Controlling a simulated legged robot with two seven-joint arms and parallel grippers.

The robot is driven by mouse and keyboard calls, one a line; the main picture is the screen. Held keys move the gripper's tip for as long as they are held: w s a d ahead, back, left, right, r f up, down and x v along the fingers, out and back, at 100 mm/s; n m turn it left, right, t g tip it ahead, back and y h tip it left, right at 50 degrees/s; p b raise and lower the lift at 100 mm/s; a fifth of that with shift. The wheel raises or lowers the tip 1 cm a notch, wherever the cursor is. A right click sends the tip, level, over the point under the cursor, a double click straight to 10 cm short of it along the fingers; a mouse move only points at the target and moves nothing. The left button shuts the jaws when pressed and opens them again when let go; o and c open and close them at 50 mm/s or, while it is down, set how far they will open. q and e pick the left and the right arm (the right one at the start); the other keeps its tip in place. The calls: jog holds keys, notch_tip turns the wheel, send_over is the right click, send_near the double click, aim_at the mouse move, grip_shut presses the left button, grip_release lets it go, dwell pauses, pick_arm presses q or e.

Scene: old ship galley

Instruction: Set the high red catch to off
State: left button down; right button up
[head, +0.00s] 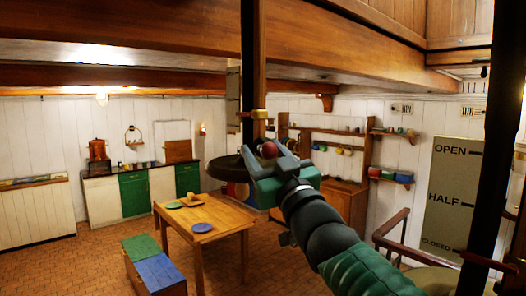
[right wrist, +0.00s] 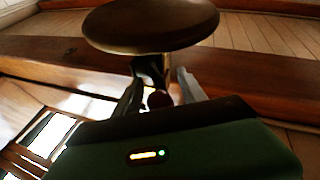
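The red catch shows as a small round red knob (head: 268,150) high beside a dark vertical post. In the right wrist view the knob (right wrist: 158,99) looks dark red and sits between my fingers. My right gripper (head: 272,156) reaches up to it from the lower right. Its fingers (right wrist: 160,88) stand apart on either side of the knob, with gaps visible; I cannot tell whether either touches it. The catch's lever and any on or off marking are hidden or too small to read. My left gripper is not in view.
A dark round disc (head: 227,168) is close beside the gripper and also shows above the fingers in the right wrist view (right wrist: 150,25). The dark post (head: 253,60) carries a brass collar. A board marked OPEN, HALF, CLOSED (head: 452,190) stands right. A table (head: 225,222) is below.

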jog(key=shift+s+r, duration=0.1)
jog(key=shift+s, duration=0.05)
jog(key=shift+c, duration=1.1)
jog(key=shift+d, duration=0.3)
jog(key=c, duration=0.5)
grip_shut()
jog(key=shift+a, duration=0.1)
